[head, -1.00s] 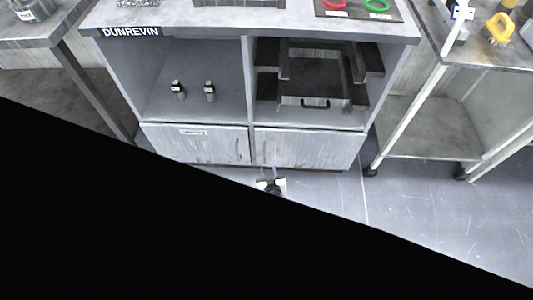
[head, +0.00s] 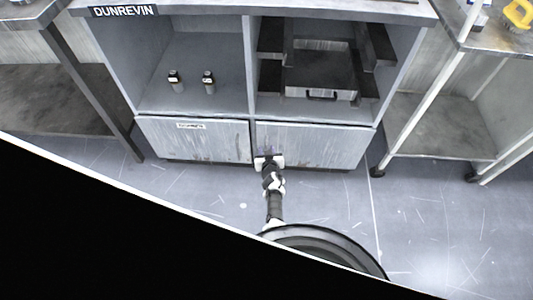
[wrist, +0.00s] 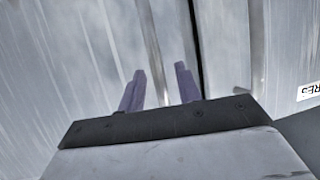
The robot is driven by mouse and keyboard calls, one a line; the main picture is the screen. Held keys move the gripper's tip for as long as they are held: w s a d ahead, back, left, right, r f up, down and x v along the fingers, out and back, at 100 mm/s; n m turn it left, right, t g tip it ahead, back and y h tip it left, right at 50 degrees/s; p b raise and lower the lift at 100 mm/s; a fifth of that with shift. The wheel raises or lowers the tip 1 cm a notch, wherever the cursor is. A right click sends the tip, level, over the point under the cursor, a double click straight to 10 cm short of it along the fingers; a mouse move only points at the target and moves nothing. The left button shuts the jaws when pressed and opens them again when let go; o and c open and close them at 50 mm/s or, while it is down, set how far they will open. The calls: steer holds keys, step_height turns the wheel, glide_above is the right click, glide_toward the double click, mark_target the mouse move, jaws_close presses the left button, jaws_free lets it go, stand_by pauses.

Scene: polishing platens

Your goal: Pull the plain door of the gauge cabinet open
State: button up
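The gauge cabinet (head: 247,70) has two low doors side by side. The plain door (head: 312,146) is the right one in the head view and carries no label; it looks shut. In the wrist view the plain door (wrist: 60,60) fills the left side, with a pale upright bar handle (wrist: 153,45) near the dark gap between the doors. My gripper (head: 268,158) is at the plain door's inner edge. In the wrist view its two purple fingers (wrist: 160,85) are apart, with the handle's line running between them. I cannot tell whether they touch it.
The labelled door (head: 195,140) beside it is shut; part of its label (wrist: 309,90) shows in the wrist view. Two small dark bottles (head: 192,82) and a dark tray (head: 320,72) sit on the shelf above. A wheeled cart (head: 440,125) stands right. The floor in front is clear.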

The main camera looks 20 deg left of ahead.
steer(key=shift+w+a, duration=0.1)
steer(key=shift+c, duration=0.3)
jaws_close()
